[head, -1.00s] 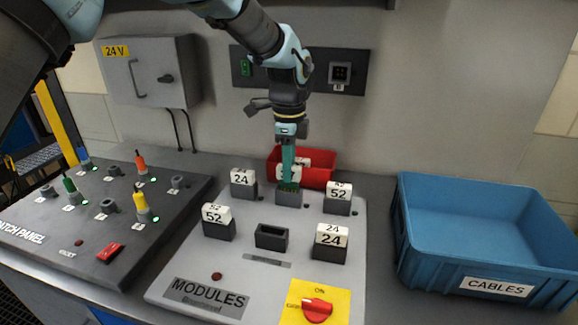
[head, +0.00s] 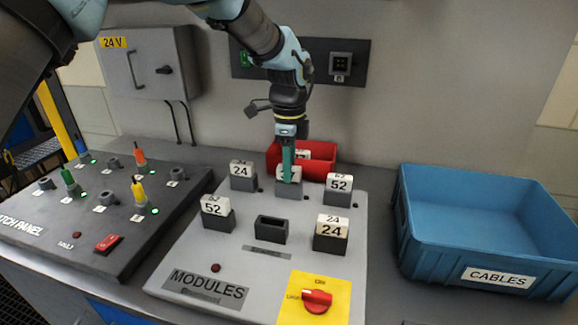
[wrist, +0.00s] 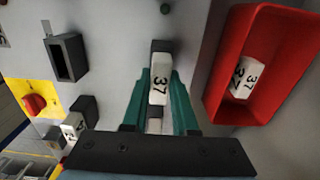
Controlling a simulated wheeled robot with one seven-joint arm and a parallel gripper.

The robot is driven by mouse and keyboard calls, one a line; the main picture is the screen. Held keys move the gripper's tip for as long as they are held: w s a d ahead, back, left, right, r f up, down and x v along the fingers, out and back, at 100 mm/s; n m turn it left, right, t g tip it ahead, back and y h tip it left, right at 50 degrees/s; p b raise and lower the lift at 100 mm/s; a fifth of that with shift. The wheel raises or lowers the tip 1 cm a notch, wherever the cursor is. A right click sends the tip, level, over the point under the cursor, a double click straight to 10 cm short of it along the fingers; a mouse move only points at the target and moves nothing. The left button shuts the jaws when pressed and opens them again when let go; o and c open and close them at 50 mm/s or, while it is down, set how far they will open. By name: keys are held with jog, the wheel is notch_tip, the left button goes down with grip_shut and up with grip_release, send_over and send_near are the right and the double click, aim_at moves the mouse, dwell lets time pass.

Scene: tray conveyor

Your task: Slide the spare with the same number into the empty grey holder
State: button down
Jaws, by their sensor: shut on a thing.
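My gripper (head: 288,172) points down at the middle of the back row, its green fingers closed on the white module marked 37 (wrist: 160,88). In the head view the fingers cover much of this module. It sits low in the grey holder (head: 289,191), with no green edge showing between them. Whether it is fully seated I cannot tell. Another white module marked 37 (wrist: 248,78) lies in the red bin (wrist: 226,97). The dark holder (head: 271,230) in the front row is empty.
Grey holders on either side carry modules 24 (head: 241,169) and 52 (head: 339,183). Front dark holders carry 52 (head: 215,206) and 24 (head: 332,226). A red knob (head: 317,298) is at the front, a blue cable bin (head: 497,255) right, a patch panel (head: 90,225) left.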

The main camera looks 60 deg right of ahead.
jog(key=shift+f, duration=0.35)
jog(key=c, duration=0.6)
grip_release()
notch_tip(320, 180, up, 11)
jog(key=b, duration=0.3)
jog(key=shift+f, duration=0.1)
